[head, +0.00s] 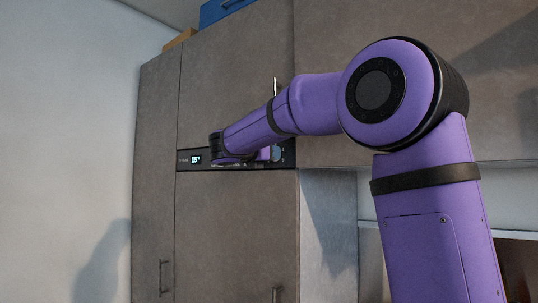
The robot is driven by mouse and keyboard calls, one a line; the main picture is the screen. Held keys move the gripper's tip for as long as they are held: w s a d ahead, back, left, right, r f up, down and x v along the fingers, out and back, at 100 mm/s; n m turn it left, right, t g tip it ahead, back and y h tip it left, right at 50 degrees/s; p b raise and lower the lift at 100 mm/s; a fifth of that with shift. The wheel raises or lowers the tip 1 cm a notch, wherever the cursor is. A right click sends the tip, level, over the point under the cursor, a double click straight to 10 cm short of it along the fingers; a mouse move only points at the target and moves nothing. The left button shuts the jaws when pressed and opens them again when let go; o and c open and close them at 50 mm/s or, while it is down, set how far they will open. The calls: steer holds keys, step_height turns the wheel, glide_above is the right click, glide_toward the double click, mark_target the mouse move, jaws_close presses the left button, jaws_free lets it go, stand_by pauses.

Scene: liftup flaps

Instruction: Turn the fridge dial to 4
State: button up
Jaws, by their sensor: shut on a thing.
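The fridge's dark control panel (185,161) runs across the tall cabinet front, with a small lit display (196,159) at its left that seems to read 15°. A small bluish round part, which looks like the dial (277,153), shows near the panel's right end. My gripper (264,155) is at the panel, against the dial's left side, and is shut on it. The fingertips are small and partly hidden by my purple forearm and wrist. The dial's marks and its pointer cannot be read.
Grey-brown cabinet doors (231,225) with upright handles lie above and below the panel. A blue box (215,11) sits on top of the cabinet. Open wall and a recess are at the lower right, partly behind my arm. A pale bare wall (65,130) is at left.

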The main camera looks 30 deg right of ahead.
steer(key=shift+m, duration=0.3)
steer(key=shift+f+m, duration=0.15)
steer(key=shift+m, duration=5.7)
steer(key=shift+f+m, duration=0.2)
steer(key=shift+m, duration=5.7)
steer(key=shift+f+m, duration=0.15)
steer(key=shift+m, duration=5.7)
steer(key=o, duration=0.9)
